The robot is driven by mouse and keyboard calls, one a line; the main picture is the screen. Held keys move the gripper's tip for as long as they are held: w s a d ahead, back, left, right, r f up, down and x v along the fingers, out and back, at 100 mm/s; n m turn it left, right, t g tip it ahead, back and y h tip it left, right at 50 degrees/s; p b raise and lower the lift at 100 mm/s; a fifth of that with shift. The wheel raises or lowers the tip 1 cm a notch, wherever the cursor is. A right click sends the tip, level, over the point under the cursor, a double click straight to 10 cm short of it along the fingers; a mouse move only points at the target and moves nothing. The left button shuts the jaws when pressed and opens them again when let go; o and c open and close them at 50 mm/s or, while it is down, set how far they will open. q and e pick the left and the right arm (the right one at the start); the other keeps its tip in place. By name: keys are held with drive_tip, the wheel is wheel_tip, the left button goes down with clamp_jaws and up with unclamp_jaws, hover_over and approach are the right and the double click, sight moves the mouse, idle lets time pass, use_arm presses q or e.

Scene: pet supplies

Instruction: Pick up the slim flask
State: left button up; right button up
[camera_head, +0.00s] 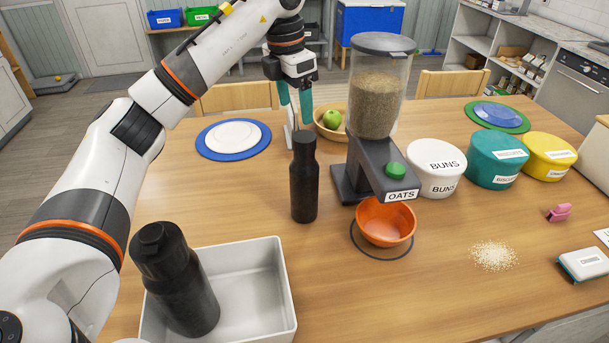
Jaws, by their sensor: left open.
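The slim flask (304,186) is black and stands upright on the wooden table, left of the oats dispenser. My left gripper (295,110) points down with its two teal fingers apart and nothing seen between them. In the picture its fingertips show just above and behind the flask's cap; I cannot tell the exact gap in depth. A wider black flask (182,289) stands tilted in a white bin (267,262) at the front left. My right gripper is out of view.
The oats dispenser (378,110) stands close right of the slim flask, with an orange bowl (385,222) at its front. A wooden bowl with a green apple (332,119) is behind. Blue and white plates (233,136) lie left. Lidded tubs (436,168) stand right. Table left of the flask is clear.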

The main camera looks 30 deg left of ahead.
sight(304, 136)
use_arm(q)
drive_tip(key=f, duration=0.2)
drive_tip(key=f+p, duration=0.1)
drive_tip(key=f, duration=0.3)
drive_tip(key=shift+w+d+p, duration=0.15)
drive_tip(key=shift+d+p, duration=0.15)
drive_tip(key=shift+p, duration=0.1)
drive_tip(key=shift+w+d+f+p, duration=0.1)
drive_tip(key=shift+w+f+p, duration=0.15)
drive_tip(key=shift+f+p, duration=0.25)
drive_tip(key=f, duration=0.1)
drive_tip(key=f+p, duration=0.1)
drive_tip(key=f, duration=0.1)
drive_tip(key=shift+w+d+f+p, duration=0.3)
drive_tip(key=shift+w, duration=0.05)
drive_tip(key=shift+f, duration=0.4)
drive_tip(key=shift+w, duration=0.1)
clamp_jaws()
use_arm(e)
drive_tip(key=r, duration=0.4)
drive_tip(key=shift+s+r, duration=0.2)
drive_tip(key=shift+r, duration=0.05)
